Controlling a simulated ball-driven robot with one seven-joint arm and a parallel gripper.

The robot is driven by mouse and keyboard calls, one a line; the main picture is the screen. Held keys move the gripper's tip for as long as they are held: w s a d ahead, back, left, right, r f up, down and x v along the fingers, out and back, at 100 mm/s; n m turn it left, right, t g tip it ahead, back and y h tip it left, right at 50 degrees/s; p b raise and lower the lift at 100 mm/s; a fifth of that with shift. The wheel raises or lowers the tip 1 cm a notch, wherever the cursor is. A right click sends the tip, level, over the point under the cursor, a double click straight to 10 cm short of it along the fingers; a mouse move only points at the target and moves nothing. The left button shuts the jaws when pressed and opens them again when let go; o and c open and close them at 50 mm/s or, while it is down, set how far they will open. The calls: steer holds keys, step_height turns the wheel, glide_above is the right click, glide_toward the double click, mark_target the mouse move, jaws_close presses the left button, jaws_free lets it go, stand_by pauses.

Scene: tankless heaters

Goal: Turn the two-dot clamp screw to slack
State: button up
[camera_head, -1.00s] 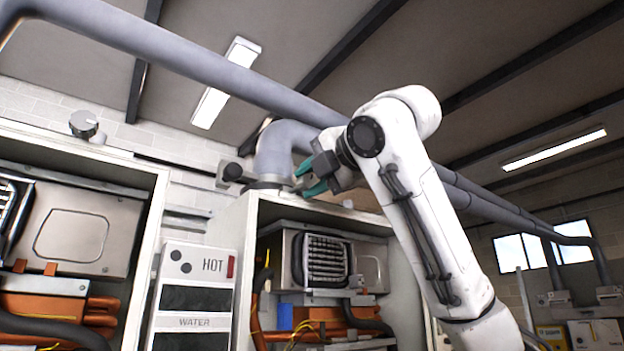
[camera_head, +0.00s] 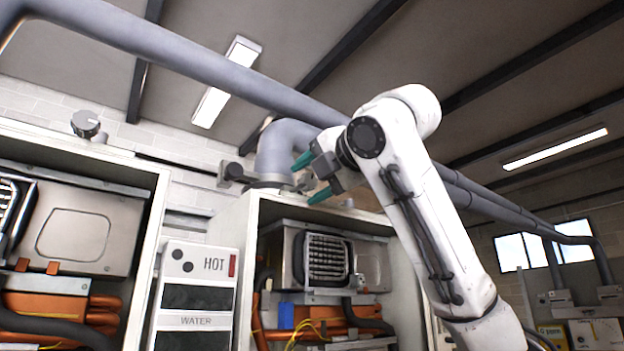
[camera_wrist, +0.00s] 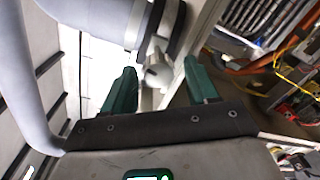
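My gripper (camera_head: 311,178) is open, with its two green fingers spread apart beside the pipe collar on top of the middle heater cabinet (camera_head: 232,225). In the wrist view, a pale clamp screw head (camera_wrist: 157,75) shows between the open fingers (camera_wrist: 160,84), next to the dark clamp band (camera_wrist: 180,30) around the grey pipe. Contact with either finger cannot be made out. The screw is small and partly hidden by my gripper in the head view. Two black dots show on the HOT WATER panel (camera_head: 194,268); no dots can be read on the screw.
The thick grey pipe (camera_head: 278,148) bends down into the cabinet top close to my gripper. A grey knob (camera_head: 85,123) stands on the left cabinet. Open cabinets below show wiring and orange pipes.

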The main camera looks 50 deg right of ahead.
steer(key=shift+s, duration=0.1)
steer(key=b+v, duration=0.4)
steer(key=v, duration=0.6)
steer(key=shift+s, duration=0.3)
steer(key=shift+a, duration=0.1)
steer(key=shift+f, duration=0.1)
